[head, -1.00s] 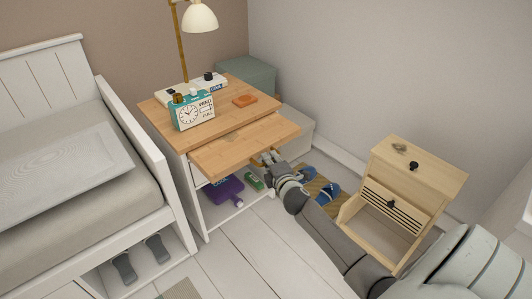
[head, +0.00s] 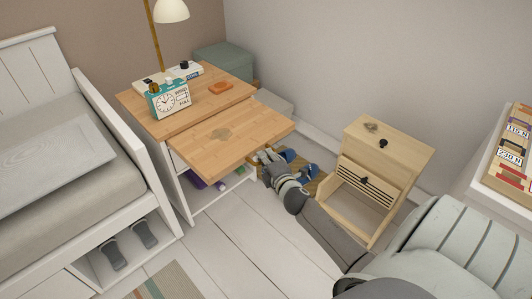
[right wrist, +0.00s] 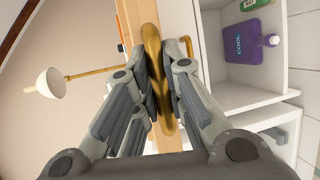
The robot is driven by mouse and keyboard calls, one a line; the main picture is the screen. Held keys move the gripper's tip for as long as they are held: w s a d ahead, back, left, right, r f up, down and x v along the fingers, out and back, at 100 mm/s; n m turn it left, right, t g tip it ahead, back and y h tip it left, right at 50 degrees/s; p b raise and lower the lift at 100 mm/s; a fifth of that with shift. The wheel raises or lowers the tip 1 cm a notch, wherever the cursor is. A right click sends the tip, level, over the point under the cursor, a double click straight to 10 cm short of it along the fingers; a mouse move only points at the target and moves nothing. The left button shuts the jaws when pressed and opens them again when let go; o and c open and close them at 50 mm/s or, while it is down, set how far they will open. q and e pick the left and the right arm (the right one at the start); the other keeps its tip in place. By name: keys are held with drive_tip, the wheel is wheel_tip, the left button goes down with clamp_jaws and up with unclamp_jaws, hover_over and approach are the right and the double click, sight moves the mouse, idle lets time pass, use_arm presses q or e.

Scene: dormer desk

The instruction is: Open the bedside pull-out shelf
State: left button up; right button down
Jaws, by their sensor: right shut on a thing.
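In the right wrist view my right gripper (right wrist: 158,85) is shut on a brass handle (right wrist: 152,40) at the edge of the wooden board (right wrist: 130,25). My left gripper is not in view.
A clock box (head: 170,100), an orange item (head: 221,87) and a lamp (head: 171,10) stand on the table. A bed (head: 60,150) is at the left. A small wooden cabinet (head: 385,150) stands at the right. Slippers (head: 300,170) lie on a mat behind my arm.

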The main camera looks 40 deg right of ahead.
drive_tip(key=c, duration=1.8)
unclamp_jaws()
drive_tip(key=shift+o, duration=0.2)
drive_tip(key=v, duration=1.2)
drive_tip(key=shift+a, duration=0.1)
